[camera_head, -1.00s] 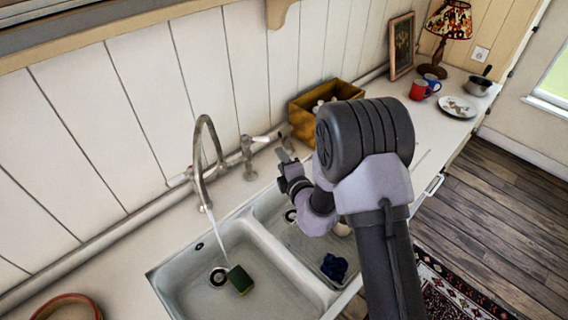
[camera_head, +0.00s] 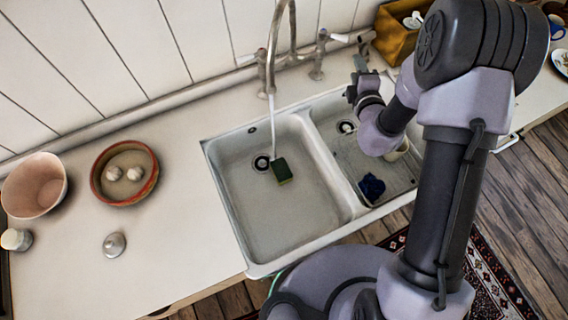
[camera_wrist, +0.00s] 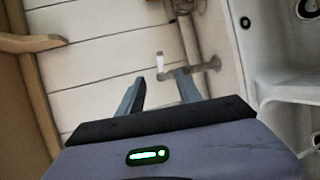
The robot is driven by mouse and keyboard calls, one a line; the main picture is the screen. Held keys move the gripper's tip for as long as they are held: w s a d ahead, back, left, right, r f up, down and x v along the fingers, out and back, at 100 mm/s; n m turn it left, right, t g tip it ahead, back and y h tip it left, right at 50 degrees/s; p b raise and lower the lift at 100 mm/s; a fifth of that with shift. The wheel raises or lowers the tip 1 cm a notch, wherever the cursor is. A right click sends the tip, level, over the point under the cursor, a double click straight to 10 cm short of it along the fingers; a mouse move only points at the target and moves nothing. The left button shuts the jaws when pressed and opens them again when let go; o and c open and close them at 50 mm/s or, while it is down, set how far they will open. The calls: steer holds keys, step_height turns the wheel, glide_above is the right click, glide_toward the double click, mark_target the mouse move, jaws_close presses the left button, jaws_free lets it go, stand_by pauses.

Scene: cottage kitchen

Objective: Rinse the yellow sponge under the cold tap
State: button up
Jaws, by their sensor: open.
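The sponge (camera_head: 281,170) lies in the left basin of the double sink (camera_head: 232,190), by the drain. Its dark green face is up and a thin yellow edge shows. A tap valve (camera_head: 318,55) with a white-ended lever stands right of the spout. My gripper (camera_head: 358,68) is open and empty, to the right of that valve behind the right basin. In the wrist view, a white-tipped tap lever (camera_wrist: 160,63) shows beyond my open fingers (camera_wrist: 161,88).
A dark blue cloth (camera_head: 372,187) lies in the right basin, with a pale object partly behind my arm. A yellow-brown box (camera_head: 395,40) stands behind my gripper. On the left counter are a red-rimmed dish (camera_head: 145,188), a pinkish bowl (camera_head: 35,185) and a small lid-like item (camera_head: 114,244).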

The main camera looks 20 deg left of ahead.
steer(key=c, duration=0.7)
steer(key=s+a+f+n+g, duration=0.1)
steer(key=a+f+n+g+y, duration=0.1)
steer(key=a, duration=0.1)
steer(key=s+a+f+n+g+y+b, duration=0.1)
steer(key=a+n, duration=0.1)
steer(key=shift+s+a, duration=0.25)
steer(key=shift+s, duration=0.05)
jaws_close()
steer(key=s+a+f+n+g+b, duration=0.1)
steer(key=s+a+f+n+g, duration=0.3)
steer(key=a+n, duration=0.1)
steer(key=n+t+h+b, duration=0.4)
steer(key=n+t+h, duration=0.3)
steer(key=n, duration=1.4)
glide_toward(333, 37)
steer(key=w+d+f+g+h, duration=0.1)
steer(key=w+f, duration=0.1)
steer(key=w, duration=0.4)
steer(key=shift+w+d+f+b, duration=0.15)
steer(key=shift+d+f+b, duration=0.05)
steer(key=shift+b, duration=0.6)
